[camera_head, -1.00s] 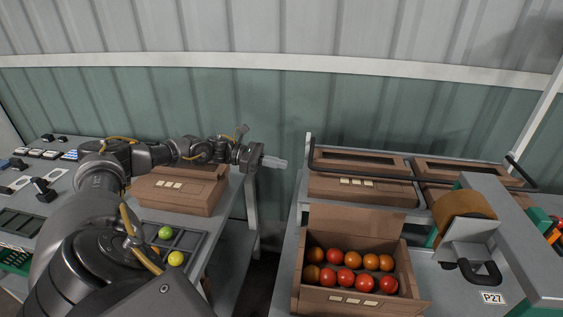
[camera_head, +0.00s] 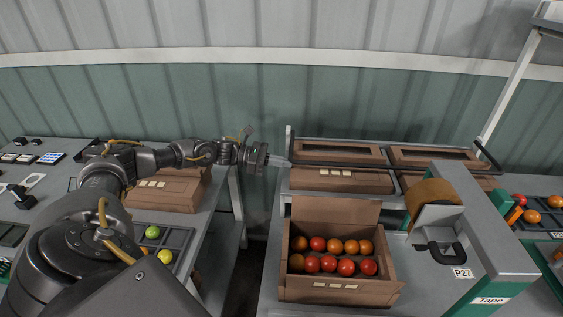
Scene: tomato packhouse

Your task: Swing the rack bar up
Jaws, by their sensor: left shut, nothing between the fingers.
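The rack bar (camera_head: 345,164) is a dark bar running across the front of the rack that holds closed brown boxes. It lies low, in front of the boxes, and its right end bends up at an upright arm (camera_head: 487,155). My left gripper (camera_head: 282,162) is shut and empty, pointing right, with its pale fingertips at the left end of the bar. I cannot tell whether they touch it. My right gripper is not in view.
An open box (camera_head: 340,291) of red and orange tomatoes stands in front of the rack. A tape dispenser (camera_head: 437,215) stands to its right. A closed brown box (camera_head: 165,190) sits on the left table. A gap separates the two tables.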

